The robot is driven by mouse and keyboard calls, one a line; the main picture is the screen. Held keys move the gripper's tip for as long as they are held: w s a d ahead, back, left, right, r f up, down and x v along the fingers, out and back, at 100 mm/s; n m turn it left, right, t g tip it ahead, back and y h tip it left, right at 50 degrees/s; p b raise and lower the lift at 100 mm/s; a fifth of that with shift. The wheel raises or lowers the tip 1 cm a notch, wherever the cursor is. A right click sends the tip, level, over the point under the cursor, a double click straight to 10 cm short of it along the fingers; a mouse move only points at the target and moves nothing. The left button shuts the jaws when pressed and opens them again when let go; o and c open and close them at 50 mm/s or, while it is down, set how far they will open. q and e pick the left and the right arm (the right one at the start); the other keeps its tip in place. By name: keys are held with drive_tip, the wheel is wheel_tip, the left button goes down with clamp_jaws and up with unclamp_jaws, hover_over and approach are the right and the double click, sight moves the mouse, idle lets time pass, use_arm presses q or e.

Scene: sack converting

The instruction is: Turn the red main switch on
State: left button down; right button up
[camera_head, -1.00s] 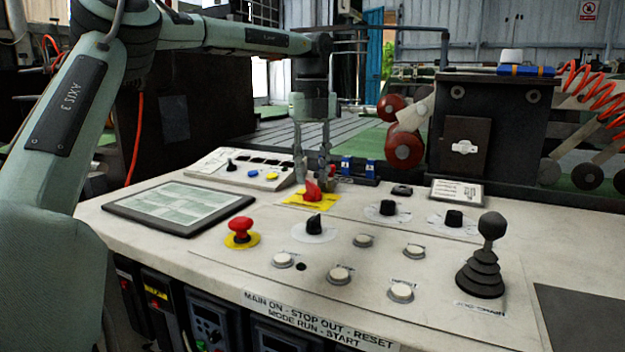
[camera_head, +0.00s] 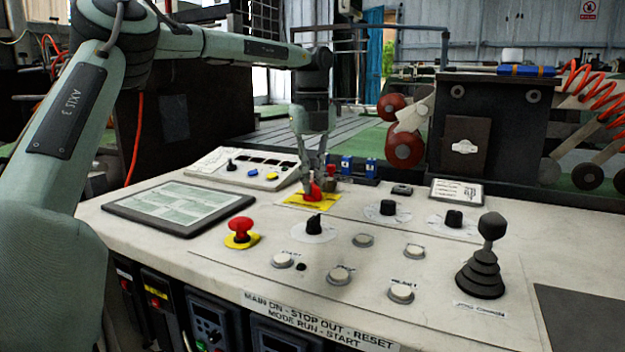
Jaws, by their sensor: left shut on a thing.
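The red main switch (camera_head: 315,193) sits on a yellow plate (camera_head: 296,202) at the back of the white sloping console (camera_head: 215,265). My left gripper (camera_head: 314,186) reaches down from above with its fingers closed on the switch's red handle. The fingers hide part of the handle, so its exact angle is hard to tell. My right gripper is not in view.
A red mushroom button (camera_head: 240,228) on a yellow base, black knobs (camera_head: 315,222), several white push buttons (camera_head: 340,274) and a black joystick (camera_head: 484,262) stand nearby. A dark-framed panel (camera_head: 180,206) lies at the left. Small blue-fronted parts (camera_head: 347,164) stand close behind the switch.

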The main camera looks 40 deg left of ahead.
use_arm(q)
drive_tip(key=shift+m, duration=0.3)
drive_tip(key=m, duration=0.3)
drive_tip(key=shift+m, duration=0.3)
drive_tip(key=m, duration=0.4)
drive_tip(key=shift+m, duration=0.3)
drive_tip(key=m, duration=0.4)
drive_tip(key=shift+m, duration=2.6)
drive_tip(key=c, duration=1.6)
unclamp_jaws()
